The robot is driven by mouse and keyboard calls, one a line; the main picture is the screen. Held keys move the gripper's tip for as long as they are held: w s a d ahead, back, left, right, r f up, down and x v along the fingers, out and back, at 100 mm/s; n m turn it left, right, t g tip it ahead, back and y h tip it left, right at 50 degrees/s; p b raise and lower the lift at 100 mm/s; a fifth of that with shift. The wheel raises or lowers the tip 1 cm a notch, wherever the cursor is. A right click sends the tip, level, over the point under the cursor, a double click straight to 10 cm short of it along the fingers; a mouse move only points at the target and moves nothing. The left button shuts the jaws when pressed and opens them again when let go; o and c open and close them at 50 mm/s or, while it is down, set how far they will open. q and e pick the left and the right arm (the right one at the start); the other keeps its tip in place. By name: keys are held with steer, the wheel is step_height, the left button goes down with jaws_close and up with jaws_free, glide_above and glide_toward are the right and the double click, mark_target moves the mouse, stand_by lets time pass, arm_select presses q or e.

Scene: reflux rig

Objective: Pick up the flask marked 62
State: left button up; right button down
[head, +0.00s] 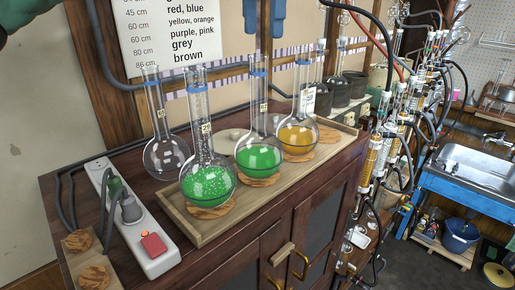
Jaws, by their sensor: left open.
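Several round-bottomed flasks with blue neck bands and small number labels stand near the back wall. An empty clear flask (166,158) is at the left. A flask with speckled green liquid (208,182) is in front of it, one with plain green liquid (258,158) is in the middle, and one with amber liquid (297,138) is at the right. The labels are too small to read surely, so I cannot tell which is marked 62. My right gripper does not show.
The flasks with liquid sit on cork rings in a wooden tray (190,229) on a dark cabinet. A power strip (154,250) with plugs lies left of the tray. Glassware with hoses crowds the right, near a blue sink (462,188).

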mark_target(259, 82)
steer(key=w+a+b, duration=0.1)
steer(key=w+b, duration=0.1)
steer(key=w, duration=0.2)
arm_select(q)
steer(key=f+p, duration=0.1)
steer(key=f, duration=0.2)
steer(key=f+p, duration=0.2)
steer(key=f, duration=0.1)
steer(key=f+p, duration=0.1)
steer(key=f, duration=0.3)
steer(key=shift+w+a+p, duration=0.3)
steer(key=shift+a+p, duration=0.1)
steer(key=shift+d+f, duration=0.1)
steer(key=shift+f, duration=0.45)
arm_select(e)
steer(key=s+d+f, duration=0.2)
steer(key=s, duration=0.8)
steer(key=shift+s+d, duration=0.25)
arm_select(q)
jaws_close()
